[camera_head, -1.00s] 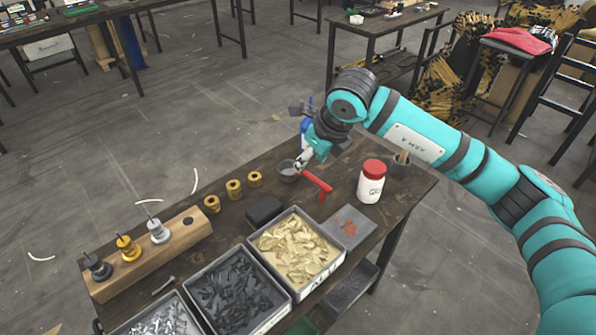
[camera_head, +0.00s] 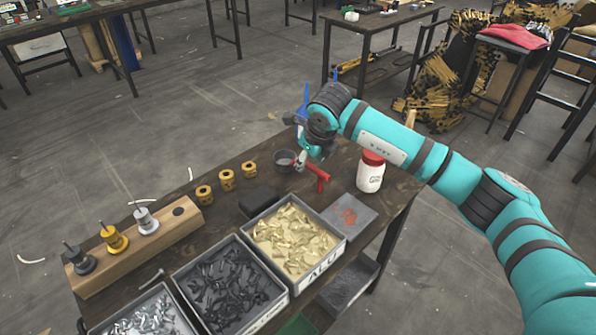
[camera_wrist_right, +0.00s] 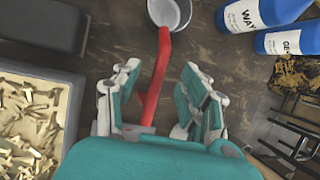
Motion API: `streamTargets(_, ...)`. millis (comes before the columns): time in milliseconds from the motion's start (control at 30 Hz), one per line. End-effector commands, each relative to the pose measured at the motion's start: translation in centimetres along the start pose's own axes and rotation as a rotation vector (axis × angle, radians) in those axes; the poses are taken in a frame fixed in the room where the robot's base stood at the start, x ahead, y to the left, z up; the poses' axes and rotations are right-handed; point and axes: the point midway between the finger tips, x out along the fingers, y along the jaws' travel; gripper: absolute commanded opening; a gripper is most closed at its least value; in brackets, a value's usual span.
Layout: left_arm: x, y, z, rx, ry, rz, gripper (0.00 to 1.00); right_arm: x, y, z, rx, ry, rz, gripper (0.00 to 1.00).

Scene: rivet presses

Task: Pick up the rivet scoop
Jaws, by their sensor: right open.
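The rivet scoop lies on the dark workbench, with a round grey metal cup (camera_head: 284,160) and a red handle (camera_head: 318,178). In the right wrist view the cup is at the top centre (camera_wrist_right: 170,12) and the red handle (camera_wrist_right: 154,85) runs down from it. My right gripper (camera_head: 304,162) is low over the scoop. In its wrist view the open fingers (camera_wrist_right: 161,80) stand on either side of the handle, with gaps visible on both sides. The handle's far end is partly hidden by my gripper's body. My left gripper is not in view.
A white jar with a red lid (camera_head: 370,173) stands right of the scoop. A black block (camera_head: 258,200) and a bin of brass-coloured rivets (camera_head: 254,236) are in front. Yellow spools (camera_head: 227,180) stand left. Blue bottles (camera_wrist_right: 252,15) show beside the cup in the wrist view.

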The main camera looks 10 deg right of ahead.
Motion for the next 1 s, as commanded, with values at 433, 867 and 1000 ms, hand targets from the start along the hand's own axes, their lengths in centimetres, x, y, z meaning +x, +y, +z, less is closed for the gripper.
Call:
streamTargets(433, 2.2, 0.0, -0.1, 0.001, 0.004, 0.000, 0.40, 4.1, 0.1, 0.2, 0.000, 0.000, 0.000, 0.43)
streamTargets(867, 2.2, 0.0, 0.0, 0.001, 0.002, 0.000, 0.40, 4.1, 0.0, 0.1, 0.000, 0.001, 0.000, 0.02)
streamTargets(1000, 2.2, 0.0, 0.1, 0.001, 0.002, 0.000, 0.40, 4.1, 0.0, 0.1, 0.000, 0.001, 0.000, 0.00)
